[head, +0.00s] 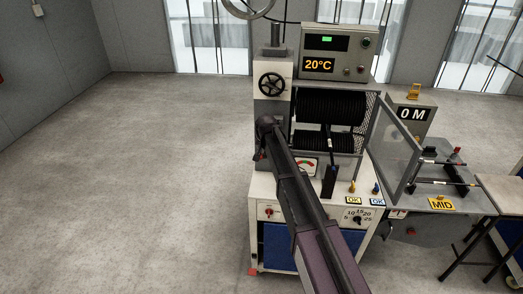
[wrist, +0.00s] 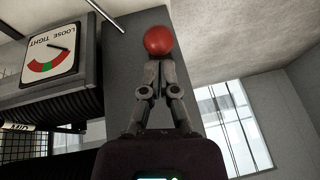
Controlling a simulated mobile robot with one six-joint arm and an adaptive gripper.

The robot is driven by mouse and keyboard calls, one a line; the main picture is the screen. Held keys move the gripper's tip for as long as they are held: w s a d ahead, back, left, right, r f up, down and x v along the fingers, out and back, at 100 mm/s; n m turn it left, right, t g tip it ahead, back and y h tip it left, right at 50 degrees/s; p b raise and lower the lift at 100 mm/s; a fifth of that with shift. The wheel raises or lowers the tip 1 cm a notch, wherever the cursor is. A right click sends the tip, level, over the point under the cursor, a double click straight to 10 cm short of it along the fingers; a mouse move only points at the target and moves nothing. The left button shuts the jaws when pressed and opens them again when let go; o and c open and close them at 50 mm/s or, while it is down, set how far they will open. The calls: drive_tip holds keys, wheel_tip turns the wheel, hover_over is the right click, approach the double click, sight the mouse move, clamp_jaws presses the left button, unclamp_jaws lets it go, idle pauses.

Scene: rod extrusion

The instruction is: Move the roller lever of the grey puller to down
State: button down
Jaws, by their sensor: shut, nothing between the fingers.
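In the wrist view, my gripper (wrist: 157,62) is shut, with its fingertips close together. A red ball knob (wrist: 158,41) shows right at the tips; I cannot tell whether they touch it. Its shaft is hidden behind the fingers, and I cannot tell for sure that it is the roller lever. A LOOSE/TIGHT gauge (wrist: 52,52) is left of the fingers. In the head view, my dark arm reaches to the left side of the grey machine (head: 272,108); the fingers are not clearly visible there. The gauge (head: 304,168) is partly covered by my arm.
The floor at left is clear.

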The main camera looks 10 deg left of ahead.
drive_tip(key=shift+s+f, duration=0.1)
drive_tip(key=shift+f, duration=0.05)
drive_tip(key=shift+s+f+b, duration=0.1)
drive_tip(key=shift+s+b, duration=0.1)
drive_tip(key=shift+b, duration=0.25)
